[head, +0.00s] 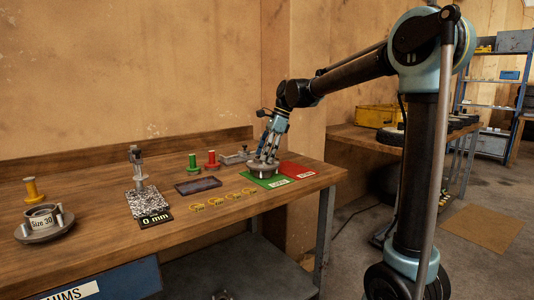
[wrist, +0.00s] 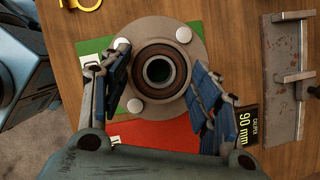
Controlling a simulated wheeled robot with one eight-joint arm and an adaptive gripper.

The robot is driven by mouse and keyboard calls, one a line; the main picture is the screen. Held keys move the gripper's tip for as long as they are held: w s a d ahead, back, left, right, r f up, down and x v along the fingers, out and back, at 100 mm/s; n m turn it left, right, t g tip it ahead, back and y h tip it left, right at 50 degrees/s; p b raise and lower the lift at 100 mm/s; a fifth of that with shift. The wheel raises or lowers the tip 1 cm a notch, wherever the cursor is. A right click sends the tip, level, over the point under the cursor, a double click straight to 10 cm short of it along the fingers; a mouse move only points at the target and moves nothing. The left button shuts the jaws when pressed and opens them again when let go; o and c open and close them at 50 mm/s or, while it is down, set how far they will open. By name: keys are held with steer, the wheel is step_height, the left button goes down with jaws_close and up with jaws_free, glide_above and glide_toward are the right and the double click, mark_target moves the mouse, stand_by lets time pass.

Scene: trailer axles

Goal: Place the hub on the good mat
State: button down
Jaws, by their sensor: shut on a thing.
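The hub is a grey flanged disc with studs and a dark round bore; it shows in the head view (head: 262,172) and the wrist view (wrist: 191,51). My gripper (head: 265,160) points down and is shut on the hub, with its fingers on either side of it in the wrist view (wrist: 160,72). The hub is over the green mat (head: 270,183), which also shows beside the flange in the wrist view (wrist: 93,47). I cannot tell whether the hub touches the mat. The mat's white label is too small to read.
A red mat (head: 299,170) lies right of the green one. A caliper (wrist: 285,80) lies nearby.

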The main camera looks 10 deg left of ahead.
steer(key=c, duration=0.6)
jaws_free()
steer(key=shift+o, duration=0.2)
steer(key=v, duration=1.2)
steer(key=s+d+f+n+t+h, duration=0.1)
steer(key=s+d+f+n, duration=0.3)
steer(key=d, duration=0.7)
steer(key=s+d+f+n+t, duration=0.1)
steer(key=s+d+f+n, duration=0.1)
steer(key=s+d+f, duration=0.65)
steer(key=s+d+f+n+t+h, duration=0.1)
steer(key=s+d+f+n, duration=0.2)
steer(key=s+d+f, duration=0.4)
steer(key=s+d+f+n+t+h, duration=0.1)
steer(key=s+d+f+n+h, duration=0.1)
steer(key=s+d+f, duration=0.5)
steer(key=d+f+n, duration=0.1)
steer(key=d+f, duration=0.2)
steer(key=f, duration=0.3)
steer(key=shift+s+d+n, duration=0.25)
steer(key=shift+d+n, duration=0.05)
steer(key=shift+n, duration=0.1)
